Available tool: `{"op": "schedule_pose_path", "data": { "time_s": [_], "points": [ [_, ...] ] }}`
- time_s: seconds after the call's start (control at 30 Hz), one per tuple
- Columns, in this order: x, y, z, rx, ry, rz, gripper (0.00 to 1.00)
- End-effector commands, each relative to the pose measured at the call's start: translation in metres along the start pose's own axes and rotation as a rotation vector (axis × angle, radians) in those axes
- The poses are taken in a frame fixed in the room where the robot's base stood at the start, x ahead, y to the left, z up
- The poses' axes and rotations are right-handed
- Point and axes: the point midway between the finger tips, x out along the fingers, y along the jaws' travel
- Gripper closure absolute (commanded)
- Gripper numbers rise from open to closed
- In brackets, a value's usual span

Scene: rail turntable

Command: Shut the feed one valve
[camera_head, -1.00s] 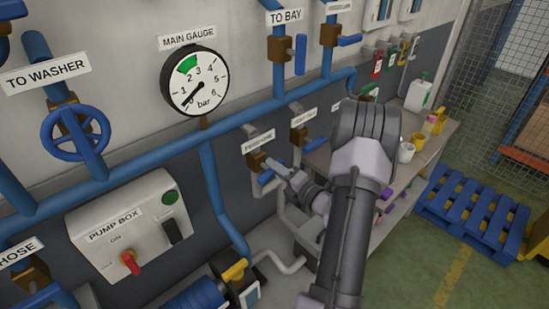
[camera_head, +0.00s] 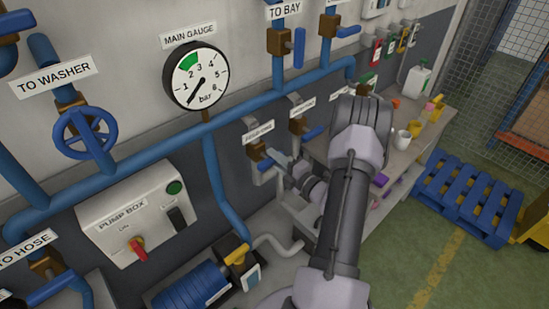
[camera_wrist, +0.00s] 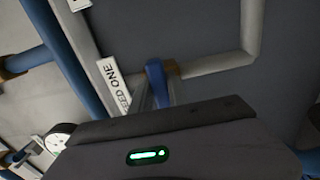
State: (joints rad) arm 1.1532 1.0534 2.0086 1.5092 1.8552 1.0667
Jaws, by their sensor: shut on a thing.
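The feed one valve has a brass body (camera_head: 256,152) and a short blue handle (camera_head: 266,164), on a grey pipe below the main blue pipe. Its white FEED ONE label (camera_wrist: 115,85) is readable in the wrist view. There the blue handle (camera_wrist: 155,82) stands beside the brass body (camera_wrist: 172,68) and looks roughly crosswise to the grey pipe. My gripper (camera_head: 275,160) reaches the handle from the right and is shut on it. In the wrist view my gripper (camera_wrist: 157,98) hides the handle's near end.
Similar labelled valves sit right of feed one, the nearest with a brass body (camera_head: 298,125). The main gauge (camera_head: 196,75), pump box (camera_head: 138,213) and blue pump motor (camera_head: 192,290) are to the left. A bench (camera_head: 410,165) with cups and a blue pallet (camera_head: 468,196) are at right.

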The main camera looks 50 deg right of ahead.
Motion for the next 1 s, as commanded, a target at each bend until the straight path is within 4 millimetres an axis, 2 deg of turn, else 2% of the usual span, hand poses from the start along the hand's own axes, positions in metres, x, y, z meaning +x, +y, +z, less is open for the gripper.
{"op": "schedule_pose_path", "data": {
  "time_s": [0.17,0.2,0.3,0.67,0.77,1.0],
  "points": [
    [0.000,-0.001,0.000,0.002,0.000,-0.001,1.00],
    [0.000,-0.001,0.000,0.002,0.000,-0.001,0.76],
    [0.000,-0.001,0.000,0.001,0.000,-0.001,0.58],
    [-0.005,0.000,0.001,0.000,-0.003,-0.001,0.58],
    [-0.023,0.000,0.002,0.002,-0.005,-0.002,0.58],
    [-0.099,0.000,0.002,0.002,-0.009,0.000,0.58]
  ]
}}
